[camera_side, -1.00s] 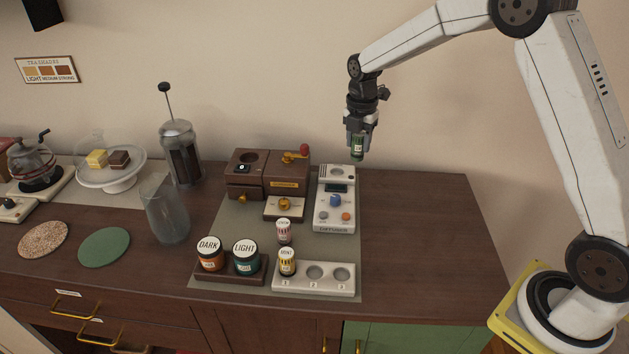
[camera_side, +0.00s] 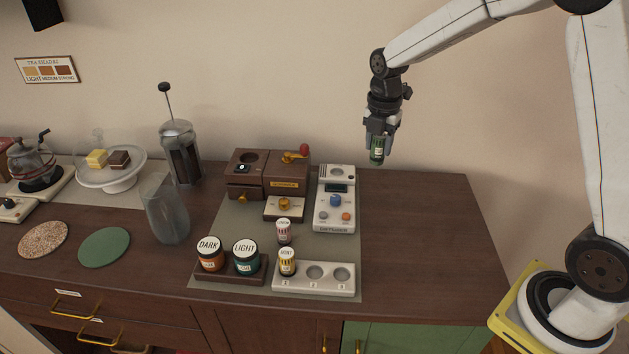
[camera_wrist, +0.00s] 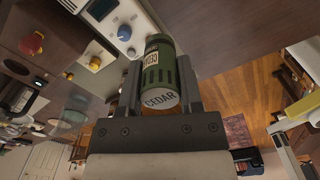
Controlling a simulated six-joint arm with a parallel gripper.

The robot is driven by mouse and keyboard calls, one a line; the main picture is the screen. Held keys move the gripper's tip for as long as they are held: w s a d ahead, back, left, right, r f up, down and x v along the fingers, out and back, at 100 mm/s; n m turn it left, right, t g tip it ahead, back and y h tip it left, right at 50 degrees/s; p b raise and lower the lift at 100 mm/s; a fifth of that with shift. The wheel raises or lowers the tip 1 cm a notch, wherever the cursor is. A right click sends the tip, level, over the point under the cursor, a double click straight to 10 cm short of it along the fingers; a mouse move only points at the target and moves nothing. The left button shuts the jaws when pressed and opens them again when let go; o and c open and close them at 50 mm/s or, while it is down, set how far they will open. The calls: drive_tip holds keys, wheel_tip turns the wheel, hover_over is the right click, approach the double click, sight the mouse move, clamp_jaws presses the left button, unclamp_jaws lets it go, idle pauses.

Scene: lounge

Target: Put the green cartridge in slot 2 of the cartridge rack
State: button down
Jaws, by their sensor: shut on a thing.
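The green cartridge (camera_side: 377,150), labelled CEDAR on its end in the wrist view (camera_wrist: 158,72), is held between the fingers of my gripper (camera_side: 380,142). My gripper is shut on it and holds it in the air, above and to the right of the diffuser. The white cartridge rack (camera_side: 314,287) lies at the counter's front with numbered slots. Slot 2 (camera_side: 314,273) and slot 3 (camera_side: 341,274) are empty round holes.
A pink-and-white cartridge (camera_side: 283,231) stands just behind the rack. The diffuser (camera_side: 334,215) and a brown grinder-like unit (camera_side: 267,176) stand behind. The DARK and LIGHT jars (camera_side: 245,255) are left of the rack. The counter (camera_side: 430,240) is clear on the right.

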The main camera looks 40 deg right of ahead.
drive_tip(key=shift+a, duration=0.1)
idle(0.3)
drive_tip(key=s+a+f+n, duration=0.2)
drive_tip(key=a+f+n, duration=0.1)
drive_tip(key=a, duration=0.8)
drive_tip(key=s+a+f+n, duration=0.3)
drive_tip(key=a+f, duration=0.1)
drive_tip(key=a, duration=0.7)
drive_tip(key=shift+s+a, duration=0.2)
drive_tip(key=shift+s, duration=0.1)
drive_tip(key=shift+f, duration=0.25)
drive_tip(key=shift+f, duration=2.85)
drive_tip(key=shift+f, duration=1.05)
drive_tip(key=shift+c, duration=0.9)
unclamp_jaws()
